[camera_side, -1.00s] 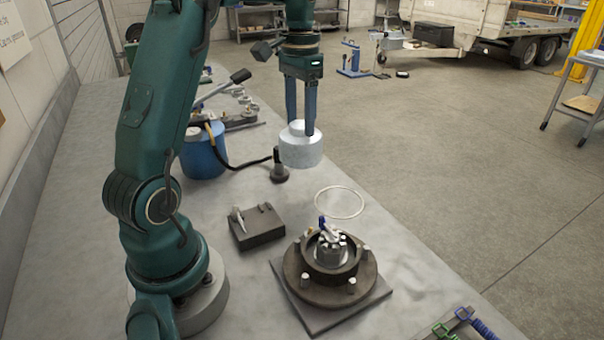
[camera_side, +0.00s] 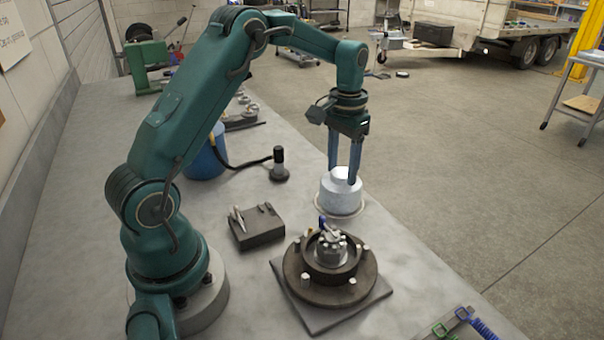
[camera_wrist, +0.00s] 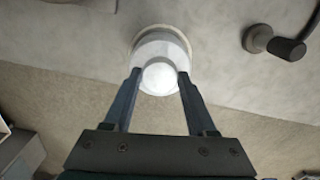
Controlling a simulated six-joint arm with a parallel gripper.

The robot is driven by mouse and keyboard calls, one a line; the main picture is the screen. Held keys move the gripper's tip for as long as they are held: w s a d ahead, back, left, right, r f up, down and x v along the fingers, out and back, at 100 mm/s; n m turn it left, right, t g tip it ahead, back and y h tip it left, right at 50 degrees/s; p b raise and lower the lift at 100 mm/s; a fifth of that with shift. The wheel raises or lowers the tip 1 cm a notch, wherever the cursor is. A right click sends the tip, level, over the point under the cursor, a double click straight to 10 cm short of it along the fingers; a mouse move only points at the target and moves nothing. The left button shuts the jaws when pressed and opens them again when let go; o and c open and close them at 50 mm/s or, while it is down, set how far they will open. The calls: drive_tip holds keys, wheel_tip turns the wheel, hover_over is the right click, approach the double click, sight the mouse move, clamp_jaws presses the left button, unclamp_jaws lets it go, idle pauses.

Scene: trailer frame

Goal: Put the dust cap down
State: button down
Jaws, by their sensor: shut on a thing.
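The dust cap (camera_side: 340,196) is a silvery-white stepped cylinder with a narrower top. In the side view it is upright over a thin pale ring (camera_side: 359,211) on the bench, near the bench's right edge. My gripper (camera_side: 345,178) points down from above, its two blue fingers shut on the narrow top of the cap. In the wrist view the cap (camera_wrist: 160,66) sits between the fingertips, and the ring's edge shows around its far side. Whether the cap's underside touches the bench is hidden.
A round hub (camera_side: 331,283) with upright studs stands on a square plate in front of the cap. A dark block (camera_side: 257,229) with small tools lies to the left. A black cylinder (camera_side: 279,164) on a hose and a blue container (camera_side: 206,160) stand farther back.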

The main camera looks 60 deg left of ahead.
drive_tip(key=shift+f, duration=0.15)
drive_tip(key=shift+c, duration=1)
unclamp_jaws()
